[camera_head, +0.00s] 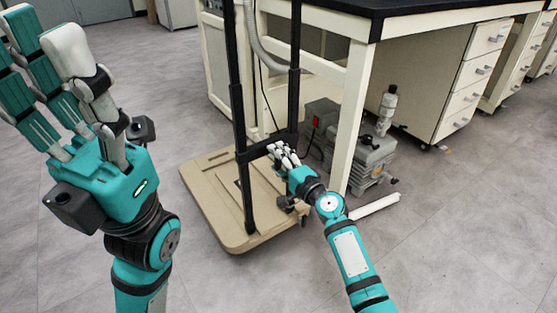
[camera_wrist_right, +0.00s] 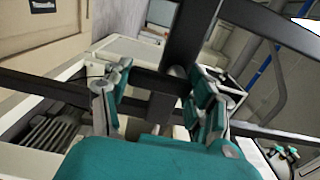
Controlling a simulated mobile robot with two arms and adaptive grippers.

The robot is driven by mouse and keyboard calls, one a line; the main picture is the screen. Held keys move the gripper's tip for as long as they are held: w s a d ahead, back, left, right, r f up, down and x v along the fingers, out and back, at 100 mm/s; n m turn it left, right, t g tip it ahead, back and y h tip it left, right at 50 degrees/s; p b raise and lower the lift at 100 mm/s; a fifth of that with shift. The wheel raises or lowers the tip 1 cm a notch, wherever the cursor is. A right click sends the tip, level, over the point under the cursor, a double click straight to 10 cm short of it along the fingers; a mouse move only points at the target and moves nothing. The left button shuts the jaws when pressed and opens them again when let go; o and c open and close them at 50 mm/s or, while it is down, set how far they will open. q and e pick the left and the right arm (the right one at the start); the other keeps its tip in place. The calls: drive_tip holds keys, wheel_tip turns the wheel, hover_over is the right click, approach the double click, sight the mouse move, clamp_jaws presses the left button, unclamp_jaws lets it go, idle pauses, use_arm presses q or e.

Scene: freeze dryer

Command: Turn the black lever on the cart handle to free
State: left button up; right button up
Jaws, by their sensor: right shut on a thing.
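The cart has a beige base (camera_head: 205,180) on the floor and a tall black handle frame (camera_head: 238,90) with two posts and a crossbar. My right gripper (camera_head: 283,155) is at the right end of the crossbar, by the right post. In the right wrist view its fingers (camera_wrist_right: 160,100) are on both sides of a dark part of the handle (camera_wrist_right: 162,112), shut on it. I cannot make out the black lever as a separate piece there; the hand hides part of this area. My left gripper (camera_head: 45,35) is raised at the left, fingers up, open and empty.
A lab bench with a black top (camera_head: 400,8) and a cream leg (camera_head: 352,120) stands close right of the cart. A grey pump (camera_head: 365,155) sits on the floor under it. A grey hose (camera_head: 258,45) hangs behind the frame. The floor in front is clear.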

drive_tip(key=o, duration=1.2)
drive_tip(key=shift+s+d, duration=0.1)
drive_tip(key=v, duration=1.2)
